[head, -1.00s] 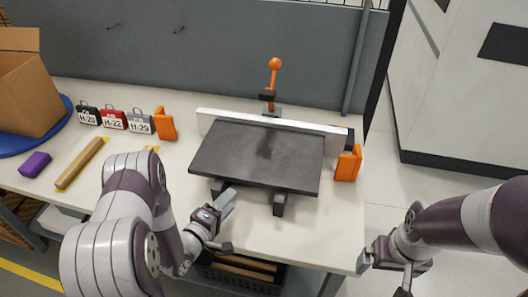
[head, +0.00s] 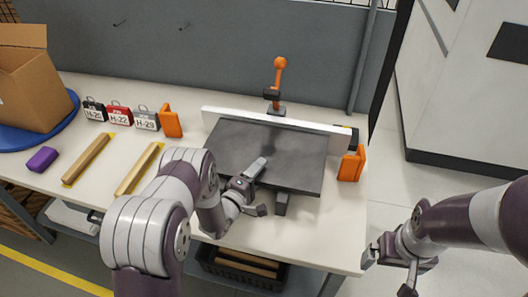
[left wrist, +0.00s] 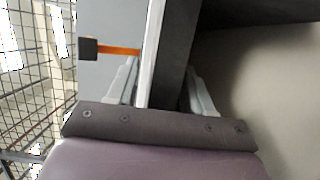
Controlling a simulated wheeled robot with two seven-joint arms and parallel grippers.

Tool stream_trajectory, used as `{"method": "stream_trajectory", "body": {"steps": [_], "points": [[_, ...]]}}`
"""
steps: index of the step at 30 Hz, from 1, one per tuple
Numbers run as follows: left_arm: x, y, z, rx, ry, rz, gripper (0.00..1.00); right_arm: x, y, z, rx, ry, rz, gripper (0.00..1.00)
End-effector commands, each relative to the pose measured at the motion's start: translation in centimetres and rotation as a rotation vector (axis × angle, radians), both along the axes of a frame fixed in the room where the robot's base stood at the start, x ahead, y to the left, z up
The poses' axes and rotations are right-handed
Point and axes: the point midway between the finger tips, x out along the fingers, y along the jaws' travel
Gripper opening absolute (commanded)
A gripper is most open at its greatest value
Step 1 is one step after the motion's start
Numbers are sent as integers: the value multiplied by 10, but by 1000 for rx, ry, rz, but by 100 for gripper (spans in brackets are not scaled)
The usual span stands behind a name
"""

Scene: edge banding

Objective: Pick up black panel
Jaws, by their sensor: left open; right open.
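The black panel (head: 265,150) lies flat on dark supports (head: 282,204) on the workbench, against a white upright fence (head: 290,127). My left gripper (head: 258,188) is open at the panel's near edge. One finger shows over the top face and the other sits nearer to me and lower. In the left wrist view the dark panel (left wrist: 174,62) stretches away between the two spread fingers; I cannot tell whether they touch it. My right gripper (head: 386,276) is open and empty, off the bench's right end.
An orange-handled clamp (head: 279,78) stands behind the fence. Orange blocks (head: 351,164) (head: 170,120) stand at both sides. Labelled cases (head: 120,115), wooden strips (head: 88,158), a purple block (head: 42,159) and a cardboard box (head: 38,85) occupy the left. A crate (head: 240,270) is below.

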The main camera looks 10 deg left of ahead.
Motion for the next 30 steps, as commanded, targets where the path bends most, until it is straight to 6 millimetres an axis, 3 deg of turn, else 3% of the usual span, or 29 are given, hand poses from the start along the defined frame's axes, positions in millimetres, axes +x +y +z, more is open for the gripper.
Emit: {"method": "stream_trajectory", "body": {"steps": [1, 6, 30], "points": [[0, 0, 0, 0, 0, 0, 51, 0, 0, 0, 0, 0, 0, 98], [0, 0, 0, 1, 0, 0, 0, 0, 0, 0, 0, 0, 0, 98], [0, 0, 0, 1, 0, 0, 0, 0, 0, 0, 0, 0, 0, 98]]}}
